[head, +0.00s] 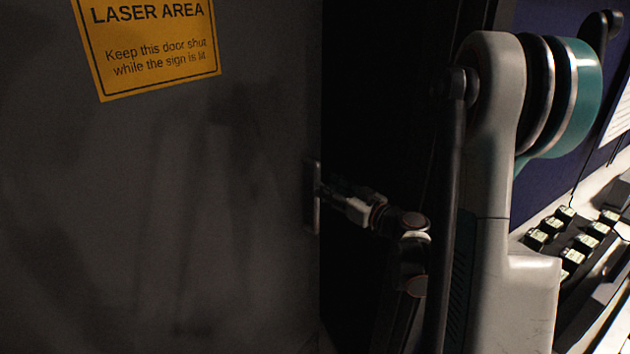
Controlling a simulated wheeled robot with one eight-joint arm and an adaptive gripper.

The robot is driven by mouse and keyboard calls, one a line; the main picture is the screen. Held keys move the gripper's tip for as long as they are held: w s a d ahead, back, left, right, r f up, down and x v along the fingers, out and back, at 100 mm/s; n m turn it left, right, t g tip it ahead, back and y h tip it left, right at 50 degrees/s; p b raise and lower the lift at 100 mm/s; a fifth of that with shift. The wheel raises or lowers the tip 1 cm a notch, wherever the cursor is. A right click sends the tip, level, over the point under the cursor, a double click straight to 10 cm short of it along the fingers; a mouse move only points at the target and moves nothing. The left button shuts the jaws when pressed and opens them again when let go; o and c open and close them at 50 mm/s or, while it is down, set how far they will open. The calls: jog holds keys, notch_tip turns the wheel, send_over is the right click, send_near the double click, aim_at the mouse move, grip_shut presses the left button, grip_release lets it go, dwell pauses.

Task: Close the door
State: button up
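The door (180,240) is a large dark grey panel filling the left half of the head view, with a yellow laser warning sign (150,45) near its top. Its right edge runs upright beside a dark strip. A small handle or plate (311,196) sits at that edge. My gripper (328,190) is at the handle, coming from the right, and its tips overlap the handle in the picture. The view is dark and the fingers are small, so I cannot tell whether they are open or shut, or touch the handle.
A dark area (375,90) lies just right of the door's edge; its depth is unclear. At the far right are a blue panel (545,185) and a light surface with several small dark blocks with pale tops (565,235). My arm covers much of the right side.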

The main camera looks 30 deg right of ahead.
jog(key=b+x, duration=0.1)
jog(key=x, duration=0.4)
jog(key=shift+w+a, duration=0.15)
jog(key=shift+w, duration=0.2)
jog(key=shift+c, duration=0.4)
grip_shut()
